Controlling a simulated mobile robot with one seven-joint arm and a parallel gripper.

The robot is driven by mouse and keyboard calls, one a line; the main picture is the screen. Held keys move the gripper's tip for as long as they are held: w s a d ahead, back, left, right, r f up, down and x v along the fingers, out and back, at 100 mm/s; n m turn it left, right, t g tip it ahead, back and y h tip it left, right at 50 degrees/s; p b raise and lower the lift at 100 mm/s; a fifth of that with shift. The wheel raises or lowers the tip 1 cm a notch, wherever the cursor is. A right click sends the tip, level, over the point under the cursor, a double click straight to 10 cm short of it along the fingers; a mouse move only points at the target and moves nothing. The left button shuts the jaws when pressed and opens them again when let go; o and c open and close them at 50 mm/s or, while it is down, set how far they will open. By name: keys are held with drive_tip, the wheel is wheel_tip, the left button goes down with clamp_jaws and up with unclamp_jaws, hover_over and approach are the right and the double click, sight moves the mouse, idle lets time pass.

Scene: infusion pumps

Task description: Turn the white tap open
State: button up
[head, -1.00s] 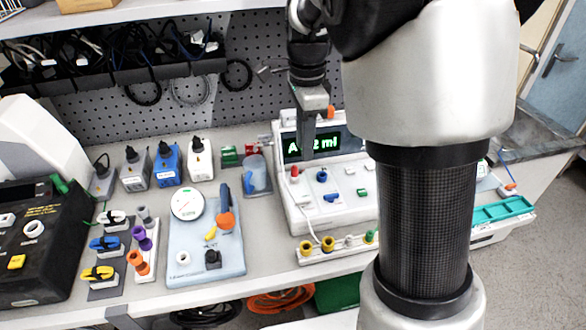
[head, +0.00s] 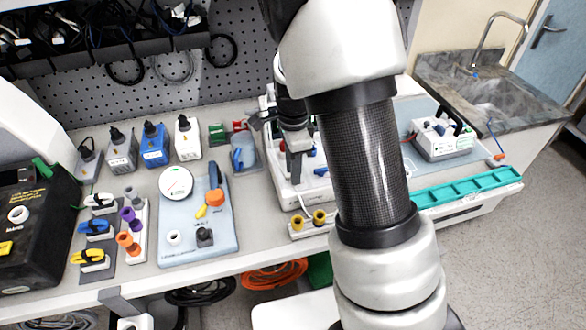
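A light blue board (head: 222,251) lies on the bench left of centre. It carries a round white dial, an orange handle (head: 214,198), a yellow lever (head: 201,212), a black knob (head: 205,237) and a small white round fitting (head: 174,238) near its front left corner. This fitting may be the white tap; its angle is too small to read. My gripper (head: 295,172) points down at the white pump unit (head: 286,196), to the right of the board and away from the white fitting. Its finger gap cannot be made out, and my arm hides much of the pump.
Coloured connectors stand on racks (head: 137,251) left of the board. A black box (head: 30,230) is at far left, a teal tray (head: 470,188) and a small white device (head: 442,140) at right. A sink is at the back right.

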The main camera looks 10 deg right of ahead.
drive_tip(key=shift+f, duration=0.1)
clamp_jaws()
idle(0.3)
drive_tip(key=n, duration=0.4)
drive_tip(key=shift+n+b, duration=0.3)
drive_tip(key=shift+n, duration=0.1)
drive_tip(key=n, duration=0.5)
drive_tip(key=shift+b, duration=0.4)
unclamp_jaws()
